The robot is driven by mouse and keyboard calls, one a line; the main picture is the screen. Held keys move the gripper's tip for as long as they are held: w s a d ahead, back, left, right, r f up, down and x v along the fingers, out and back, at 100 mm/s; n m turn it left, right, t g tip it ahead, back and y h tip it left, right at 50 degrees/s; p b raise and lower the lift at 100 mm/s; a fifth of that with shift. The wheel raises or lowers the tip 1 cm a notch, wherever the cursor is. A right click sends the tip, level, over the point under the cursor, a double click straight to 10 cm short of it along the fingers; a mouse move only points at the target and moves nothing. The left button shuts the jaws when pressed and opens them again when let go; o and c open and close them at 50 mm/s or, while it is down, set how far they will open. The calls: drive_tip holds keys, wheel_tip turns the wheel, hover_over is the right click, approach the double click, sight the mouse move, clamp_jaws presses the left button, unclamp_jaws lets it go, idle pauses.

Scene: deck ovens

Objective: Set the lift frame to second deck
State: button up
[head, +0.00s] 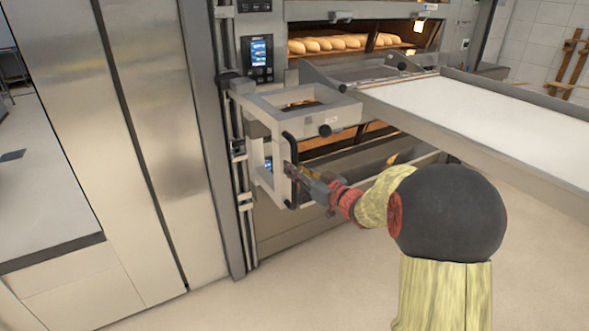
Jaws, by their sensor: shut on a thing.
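The lift frame (262,113) is a grey metal frame on the vertical rails at the left front of the deck oven (330,215). A black upright handle (289,160) is on its near side. My gripper (291,172) is shut on this handle, with my arm reaching in from the right. A long loader with a pale belt (490,110) extends from the frame to the right, roughly level with an oven deck. The upper deck (345,44) holds several loaves. A lower lit deck opening shows behind the frame, partly hidden by it and my arm.
A control panel with a blue screen (258,52) sits on the oven's left post. A tall steel cabinet (140,120) stands left of the rails. The pale floor (320,285) in front of the oven is clear. The loader overhangs the right side.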

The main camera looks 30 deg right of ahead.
clamp_jaws()
drive_tip(key=shift+r, duration=0.1)
idle(0.3)
drive_tip(key=shift+r+p, duration=0.7)
drive_tip(key=shift+p, duration=0.05)
drive_tip(key=o, duration=0.6)
unclamp_jaws()
drive_tip(key=shift+f, duration=0.15)
drive_tip(key=v, duration=1.2)
